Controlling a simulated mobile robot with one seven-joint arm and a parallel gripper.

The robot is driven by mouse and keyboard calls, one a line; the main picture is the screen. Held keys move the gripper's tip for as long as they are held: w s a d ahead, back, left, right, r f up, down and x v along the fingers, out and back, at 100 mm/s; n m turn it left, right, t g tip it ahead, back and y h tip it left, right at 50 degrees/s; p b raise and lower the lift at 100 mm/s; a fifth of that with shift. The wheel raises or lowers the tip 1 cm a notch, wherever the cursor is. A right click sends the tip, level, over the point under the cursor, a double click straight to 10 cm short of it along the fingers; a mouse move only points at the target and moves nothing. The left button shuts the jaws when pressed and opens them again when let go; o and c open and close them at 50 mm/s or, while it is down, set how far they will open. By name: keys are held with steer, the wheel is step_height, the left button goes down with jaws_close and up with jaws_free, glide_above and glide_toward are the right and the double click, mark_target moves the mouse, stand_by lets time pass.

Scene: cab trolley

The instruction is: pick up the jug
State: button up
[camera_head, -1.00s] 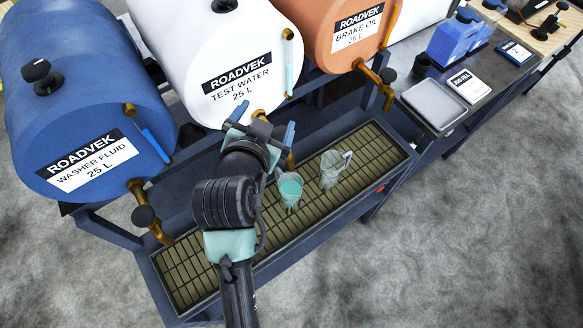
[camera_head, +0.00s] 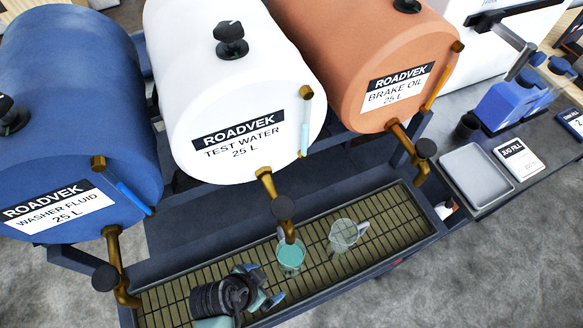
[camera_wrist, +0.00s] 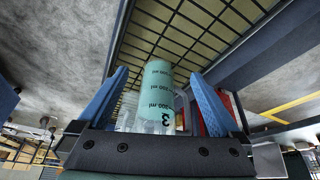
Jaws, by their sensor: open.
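A clear cup-like vessel with teal liquid (camera_head: 290,258) stands upright on the grate under the test water tap. A clear, empty-looking jug with a handle (camera_head: 344,236) stands to its right. My gripper (camera_head: 266,283) is open, low over the grate, just left and in front of the teal vessel. In the wrist view, a teal vessel with ml marks and a "3" (camera_wrist: 158,95) shows between the open blue fingers of my gripper (camera_wrist: 160,75). Clear glass shows beside it, low on the left. I cannot tell whether the fingers touch anything.
The slatted grate (camera_head: 190,287) lies in a dark trough. The test water tap (camera_head: 283,207) hangs directly above the teal vessel. The washer fluid tap (camera_head: 105,278) is left, the brake oil tap (camera_head: 425,148) right. A grey tray (camera_head: 476,172) lies on the right bench.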

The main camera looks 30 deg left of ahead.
mark_target(281, 268)
steer(key=w, duration=0.1)
steer(key=w+d, duration=0.1)
steer(key=w, duration=0.1)
steer(key=shift+w+r+p, duration=0.15)
steer(key=shift+w+p, duration=0.15)
steer(key=shift+p, duration=0.05)
steer(key=w, duration=0.1)
steer(key=w+d+p, duration=0.1)
steer(key=w, duration=0.3)
steer(key=shift+d+f+p, duration=0.2)
steer(key=shift+f+p, duration=0.1)
steer(key=shift+f, duration=0.1)
steer(key=shift+w+f, duration=0.1)
steer(key=shift+f, duration=0.15)
steer(key=c, duration=1.4)
steer(key=shift+c, duration=0.8)
steer(key=shift+r, duration=0.1)
steer(key=shift+w, duration=0.1)
